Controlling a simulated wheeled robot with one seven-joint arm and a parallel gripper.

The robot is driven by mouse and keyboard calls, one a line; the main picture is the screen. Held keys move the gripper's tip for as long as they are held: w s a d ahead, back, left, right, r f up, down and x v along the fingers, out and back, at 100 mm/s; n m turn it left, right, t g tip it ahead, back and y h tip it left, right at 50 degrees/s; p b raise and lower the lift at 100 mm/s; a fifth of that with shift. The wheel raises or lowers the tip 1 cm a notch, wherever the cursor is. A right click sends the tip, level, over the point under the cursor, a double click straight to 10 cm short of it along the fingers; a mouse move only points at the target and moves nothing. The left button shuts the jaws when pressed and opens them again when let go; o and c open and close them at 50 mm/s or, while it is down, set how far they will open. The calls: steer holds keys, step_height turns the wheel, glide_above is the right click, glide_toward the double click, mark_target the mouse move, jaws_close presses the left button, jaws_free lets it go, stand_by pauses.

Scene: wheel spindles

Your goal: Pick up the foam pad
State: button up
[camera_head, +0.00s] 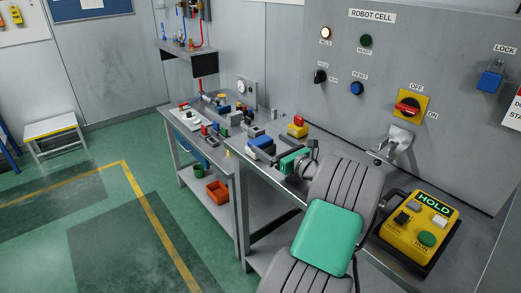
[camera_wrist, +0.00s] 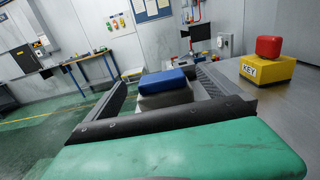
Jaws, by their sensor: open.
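What looks like the foam pad is a blue flat block (camera_wrist: 162,80), lying on a grey block (camera_wrist: 165,98) in the middle of the wrist view. In the head view the blue block (camera_head: 260,142) shows near the front edge of the workbench, just beyond my gripper (camera_head: 277,154). In the wrist view my gripper (camera_wrist: 165,85) is open, with one dark finger to the left of the blue and grey blocks and one to the right. The blocks appear between or just beyond the fingers. I cannot tell whether either finger touches them.
A yellow KEY box with a red top (camera_wrist: 267,62) stands right of my gripper, near the wall panel. A yellow HOLD control box (camera_head: 418,228) sits at the bench's right. Several small parts crowd the left bench (camera_head: 240,170). An orange bin (camera_head: 217,192) is on the lower shelf.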

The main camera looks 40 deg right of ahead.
mark_target(258, 138)
steer(key=shift+w+f, duration=0.2)
steer(key=shift+f, duration=0.4)
steer(key=w, duration=0.7)
steer(key=shift+w+d+r, duration=0.1)
steer(key=shift+d, duration=0.3)
steer(key=shift+c, duration=0.6)
steer(key=c, duration=1.2)
steer(key=shift+c, duration=0.2)
